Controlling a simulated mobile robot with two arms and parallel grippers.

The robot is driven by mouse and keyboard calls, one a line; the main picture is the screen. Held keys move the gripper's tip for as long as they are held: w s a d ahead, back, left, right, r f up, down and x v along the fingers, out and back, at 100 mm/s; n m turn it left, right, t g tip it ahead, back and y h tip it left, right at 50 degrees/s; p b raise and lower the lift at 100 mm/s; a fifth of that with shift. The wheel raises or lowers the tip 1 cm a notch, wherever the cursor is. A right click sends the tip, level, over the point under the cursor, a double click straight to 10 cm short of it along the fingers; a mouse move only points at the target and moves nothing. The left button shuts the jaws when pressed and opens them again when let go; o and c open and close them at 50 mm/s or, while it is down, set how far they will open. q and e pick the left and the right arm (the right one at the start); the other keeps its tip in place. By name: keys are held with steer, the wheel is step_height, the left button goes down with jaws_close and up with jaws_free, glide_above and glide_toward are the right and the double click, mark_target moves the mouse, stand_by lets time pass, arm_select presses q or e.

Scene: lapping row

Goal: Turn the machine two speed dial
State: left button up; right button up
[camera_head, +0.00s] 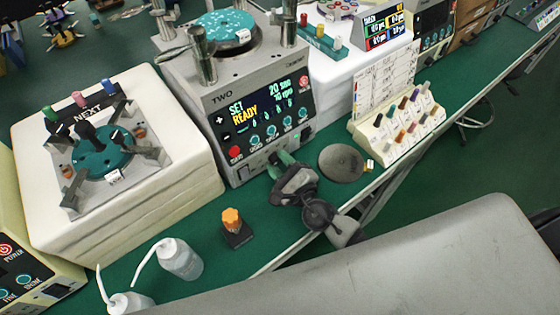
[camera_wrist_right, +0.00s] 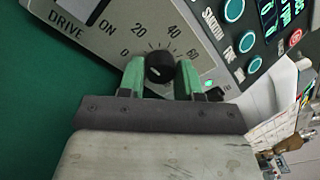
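In the head view, my right gripper (camera_head: 281,165) is at the lower front of machine two and hides the dial. My left gripper is not in view.
A white unit marked NEXT (camera_head: 120,190) stands to the left. An orange-capped item (camera_head: 236,225) and white bottles (camera_head: 180,260) sit in front on the green bench. A round grey plate (camera_head: 342,163) and a rack of small coloured vials (camera_head: 400,125) are to the right.

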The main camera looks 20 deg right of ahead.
steer(key=c, duration=0.4)
